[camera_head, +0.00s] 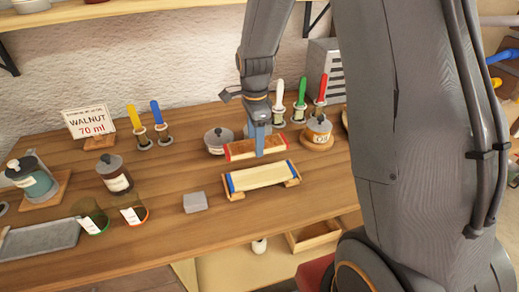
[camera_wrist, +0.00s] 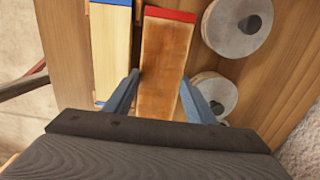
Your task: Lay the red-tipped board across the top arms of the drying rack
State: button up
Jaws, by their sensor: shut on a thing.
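The red-tipped board (camera_head: 240,149) is brown-stained with red at its ends. In the wrist view the board (camera_wrist: 166,62) runs away between my fingers to its red far end. My gripper (camera_head: 260,150) points down over the board's middle and is shut on it; the two blue-grey fingers also show in the wrist view (camera_wrist: 160,78). I cannot tell whether the board is clear of the bench. At the right edge, dark uprights with blue and yellow arms (camera_head: 502,57) may be the drying rack, mostly cut off and partly hidden by my arm.
A pale blue-tipped board (camera_head: 262,177) lies on wooden supports just in front. A grey block (camera_head: 196,202) and glass jars stand left.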

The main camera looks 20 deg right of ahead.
aim_at(256, 161)
jog(key=shift+f+p, duration=0.65)
jog(key=shift+f, duration=1.95)
jog(key=shift+f, duration=0.2)
jog(key=o, duration=1.1)
jog(key=shift+r, duration=0.1)
